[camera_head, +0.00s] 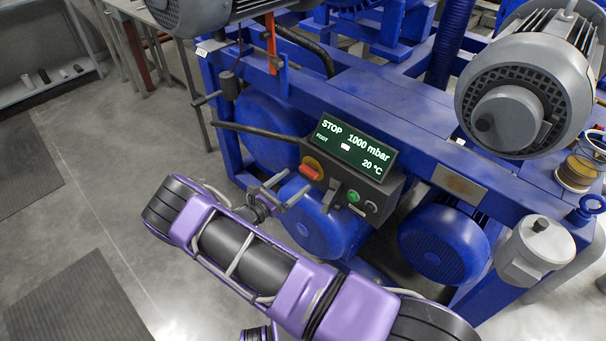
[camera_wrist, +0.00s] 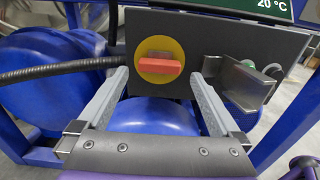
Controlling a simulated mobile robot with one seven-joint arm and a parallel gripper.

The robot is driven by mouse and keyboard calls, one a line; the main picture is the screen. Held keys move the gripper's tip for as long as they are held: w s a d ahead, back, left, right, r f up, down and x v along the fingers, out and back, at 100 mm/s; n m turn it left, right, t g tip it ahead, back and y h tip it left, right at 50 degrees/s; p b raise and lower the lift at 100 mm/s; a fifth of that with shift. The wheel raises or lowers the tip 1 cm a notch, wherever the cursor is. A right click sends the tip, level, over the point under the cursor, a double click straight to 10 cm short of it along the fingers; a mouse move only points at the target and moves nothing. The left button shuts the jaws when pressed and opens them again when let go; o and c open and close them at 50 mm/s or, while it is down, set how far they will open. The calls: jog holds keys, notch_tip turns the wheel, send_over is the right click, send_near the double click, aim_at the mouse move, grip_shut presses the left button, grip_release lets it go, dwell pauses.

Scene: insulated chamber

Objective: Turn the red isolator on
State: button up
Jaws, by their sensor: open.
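The red isolator (camera_head: 312,167) is a red bar handle on a round yellow plate, on the front of a dark control box (camera_head: 342,180). In the wrist view the red isolator (camera_wrist: 160,66) has its handle lying horizontal. My gripper (camera_head: 298,180) is just in front of the box. In the wrist view my gripper (camera_wrist: 160,75) is open and empty. Its two fingers stand left and right of the yellow plate, with the handle between their tips in the picture. I cannot tell whether the tips touch the panel.
A display (camera_head: 352,146) on the box reads STOP, 1000 mbar, 20 °C. A green button (camera_head: 353,196) and a grey bracket (camera_wrist: 246,84) sit right of the isolator. A black hose (camera_wrist: 55,72) enters from the left. Blue frame beams (camera_head: 400,125) and motors surround the box; floor at left is open.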

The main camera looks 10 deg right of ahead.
aim_at(306, 172)
jog(key=shift+x, duration=2.4)
jog(key=c, duration=1.1)
jog(key=shift+c, duration=0.2)
